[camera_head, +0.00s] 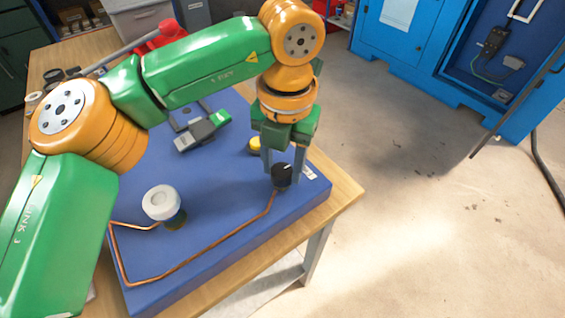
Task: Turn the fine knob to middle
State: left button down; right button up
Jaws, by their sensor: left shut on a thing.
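A black round knob (282,177), which I take to be the fine knob, stands at the right end of the blue panel (235,235), where a copper tube meets it. A small light mark shows on its top. My left gripper (284,168) points down over it, with one finger on each side, and is shut on it. The fingers' exact contact is partly hidden. My right gripper is not in view.
A white-topped round fitting (161,203) stands at the panel's left, joined by the copper tube (190,265). A yellow round part (255,145) sits behind my gripper. A grey-and-green device (202,131) lies farther back. The wooden table (345,190) ends just right of the panel.

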aim_at(284, 170)
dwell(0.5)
pick_arm(q)
jog(key=shift+c, duration=1.8)
grip_release()
notch_tip(284, 170, up, 7)
jog(key=shift+s+d+r+p, duration=0.1)
jog(key=shift+d+r+p, duration=0.05)
jog(key=shift+p, duration=0.6)
